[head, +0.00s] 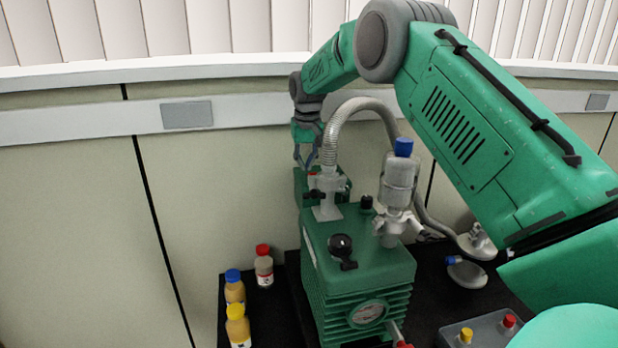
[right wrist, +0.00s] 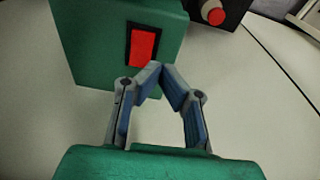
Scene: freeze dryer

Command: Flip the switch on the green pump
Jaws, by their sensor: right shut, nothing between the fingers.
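The green pump (head: 355,255) stands on a black surface in the middle of the head view, with a metal hose and fittings on top. In the right wrist view its green housing (right wrist: 90,45) carries a red switch (right wrist: 144,45) in a black frame. My right gripper (right wrist: 162,72) is shut and empty, its fingertips meeting just below and right of the switch in the picture. I cannot tell whether they touch it. In the head view the right gripper (head: 306,160) is behind the pump's far end, partly hidden by the hose fitting. My left gripper is not in view.
Several small bottles, one with a red cap (head: 263,266), stand left of the pump on the black surface (head: 290,310). A grey box (head: 478,332) with yellow and red knobs is at the lower right. A wall panel (head: 80,220) rises behind.

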